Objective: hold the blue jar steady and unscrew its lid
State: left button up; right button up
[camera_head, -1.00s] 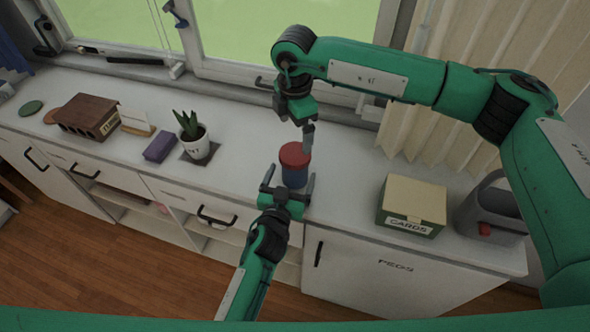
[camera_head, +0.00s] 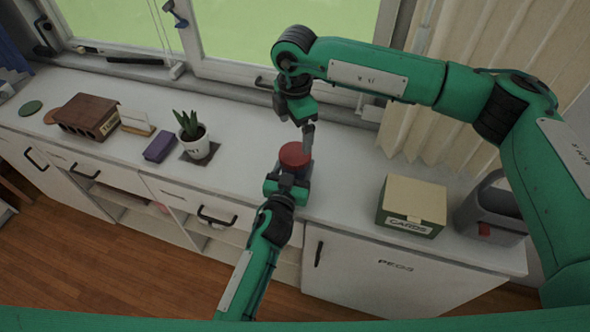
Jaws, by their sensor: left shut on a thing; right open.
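The blue jar stands upright on the white counter, its blue body now mostly hidden behind my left gripper. Its red lid (camera_head: 295,155) is on top and shows clearly. My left gripper (camera_head: 291,178) is shut on the jar's body from the front, below the lid. My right gripper (camera_head: 308,135) is open and points down just above and behind the lid, at its right side. I cannot tell whether its fingers touch the lid.
On the counter (camera_head: 345,190), a potted plant (camera_head: 194,138) and a purple block (camera_head: 160,146) stand to the left. A cards box (camera_head: 412,203) and a grey container (camera_head: 490,212) stand to the right. The window is behind. The counter beside the jar is clear.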

aim_at(295, 153)
pick_arm(q)
grip_shut()
pick_arm(e)
jog(key=n, duration=0.3)
jog(key=shift+n, duration=0.4)
jog(key=shift+f+n, duration=0.2)
jog(key=shift+n, duration=0.1)
notch_tip(295, 153, down, 8)
jog(key=shift+r, duration=0.2)
jog(key=shift+c, duration=0.2)
